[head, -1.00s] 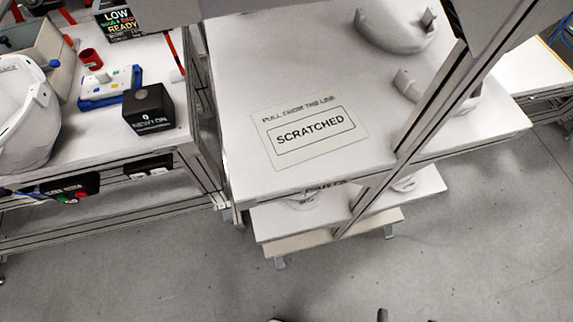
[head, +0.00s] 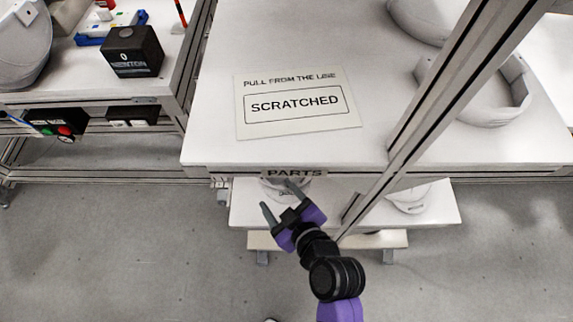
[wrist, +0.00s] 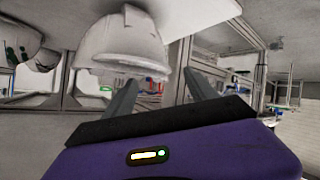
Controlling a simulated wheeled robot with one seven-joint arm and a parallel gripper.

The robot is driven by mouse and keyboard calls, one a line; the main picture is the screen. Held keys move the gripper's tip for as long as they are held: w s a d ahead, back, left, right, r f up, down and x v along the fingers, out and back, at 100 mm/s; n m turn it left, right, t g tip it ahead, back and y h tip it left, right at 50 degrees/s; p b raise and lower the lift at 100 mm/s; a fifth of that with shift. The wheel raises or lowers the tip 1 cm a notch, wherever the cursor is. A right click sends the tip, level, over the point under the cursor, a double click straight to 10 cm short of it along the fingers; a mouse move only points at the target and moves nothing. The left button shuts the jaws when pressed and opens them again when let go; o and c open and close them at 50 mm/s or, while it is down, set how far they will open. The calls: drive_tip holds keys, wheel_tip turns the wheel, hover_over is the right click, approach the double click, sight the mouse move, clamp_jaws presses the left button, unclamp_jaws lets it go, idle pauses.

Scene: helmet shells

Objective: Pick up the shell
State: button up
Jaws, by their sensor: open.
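Several white helmet shells are in view. On the shelf below the table, one shell (head: 312,184) is mostly hidden by the table edge and my gripper, and another shell (head: 408,198) is to its right. On the table top, one shell (head: 425,22) is at the back right and another shell (head: 500,98) stands behind the metal post. My gripper (head: 278,197) is open and empty, at the front of the lower shelf beside the left shell. In the wrist view, a white shell (wrist: 122,42) is ahead, left of the middle of my open gripper (wrist: 158,75).
The table (head: 225,150) carries a "SCRATCHED" sign (head: 297,104) and a "PARTS" label on its front edge. A slanting metal post (head: 425,130) crosses on the right. A bench at left holds a black box (head: 132,50) and a pale shell (head: 25,45). The front floor is clear.

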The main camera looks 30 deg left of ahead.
sight(266, 180)
drive_tip(key=shift+w+a+f, duration=0.15)
drive_tip(key=shift+a+f, duration=0.05)
drive_tip(key=shift+a, duration=0.45)
drive_tip(key=shift+x, duration=0.9)
drive_tip(key=shift+p+x, duration=0.3)
drive_tip(key=shift+x, duration=2.35)
drive_tip(key=shift+w+d+r, duration=0.1)
drive_tip(key=shift+w+d, duration=0.05)
drive_tip(key=shift+w, duration=0.05)
drive_tip(key=c, duration=1.4)
clamp_jaws()
drive_tip(key=shift+d, duration=0.1)
